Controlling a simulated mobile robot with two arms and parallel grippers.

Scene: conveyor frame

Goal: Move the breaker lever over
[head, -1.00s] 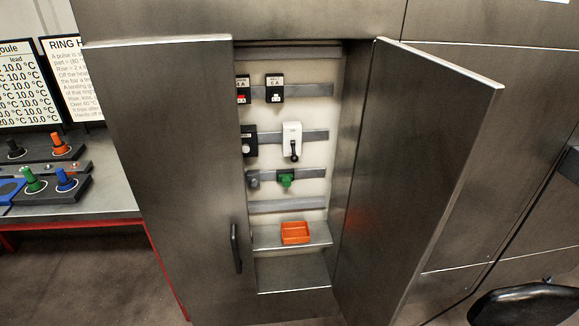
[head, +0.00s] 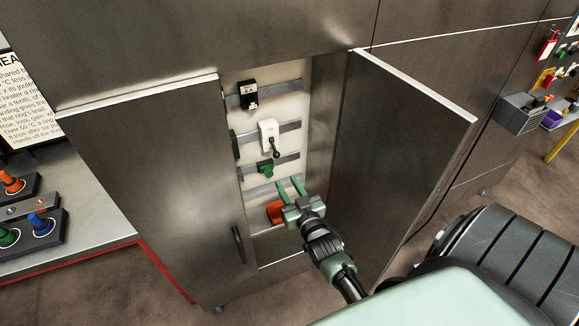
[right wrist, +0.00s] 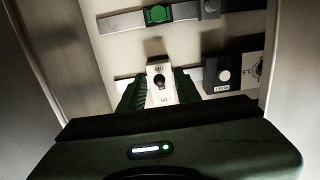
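I cannot tell any contact with the breaker. My left gripper is out of view.
Open doors stand left (head: 150,190) and right (head: 410,150) of the narrow opening. A black box (right wrist: 222,75) adjoins in the wrist view.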

